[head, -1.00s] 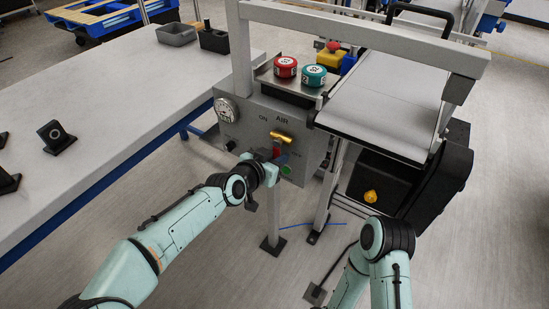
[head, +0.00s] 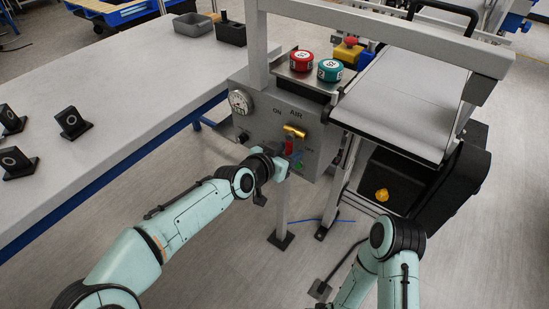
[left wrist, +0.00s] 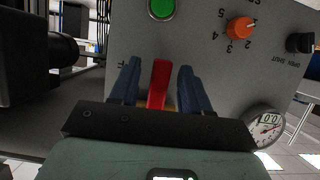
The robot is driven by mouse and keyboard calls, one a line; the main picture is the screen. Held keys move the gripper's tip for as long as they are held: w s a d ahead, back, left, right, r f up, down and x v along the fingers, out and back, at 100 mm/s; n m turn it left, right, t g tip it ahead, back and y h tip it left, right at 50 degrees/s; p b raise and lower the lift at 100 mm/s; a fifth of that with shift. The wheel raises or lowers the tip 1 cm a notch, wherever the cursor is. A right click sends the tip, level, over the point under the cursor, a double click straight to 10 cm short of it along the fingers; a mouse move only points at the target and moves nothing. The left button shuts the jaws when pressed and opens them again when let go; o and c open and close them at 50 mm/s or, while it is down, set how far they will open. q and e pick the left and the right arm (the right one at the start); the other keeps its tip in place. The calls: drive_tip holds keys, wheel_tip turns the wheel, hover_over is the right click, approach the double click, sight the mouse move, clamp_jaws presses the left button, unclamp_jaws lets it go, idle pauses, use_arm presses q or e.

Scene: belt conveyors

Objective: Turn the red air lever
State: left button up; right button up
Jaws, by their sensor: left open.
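The red air lever (head: 289,147) is on the grey panel (head: 262,112), just below a brass valve part (head: 295,131) and the AIR label. In the left wrist view the red lever (left wrist: 160,82) stands between the two blue fingers of my left gripper (left wrist: 160,86). The fingers are open, one on each side, with a visible gap to the lever. In the head view my left gripper (head: 282,163) is at the panel and partly covers the lever's lower end. My right arm shows at the lower right, but its gripper is out of view.
The panel also carries a gauge (head: 240,101), a green button (left wrist: 161,8) and an orange knob (left wrist: 239,27). Red (head: 301,60) and teal (head: 330,70) round pieces sit on a shelf above. A conveyor (head: 411,102) is at right, a grey table (head: 120,100) at left.

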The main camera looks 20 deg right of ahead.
use_arm(q)
drive_tip(key=v, duration=1.2)
drive_tip(key=shift+r, duration=0.2)
use_arm(e)
drive_tip(key=shift+s+f, duration=0.15)
use_arm(q)
drive_tip(key=shift+s+a, duration=0.1)
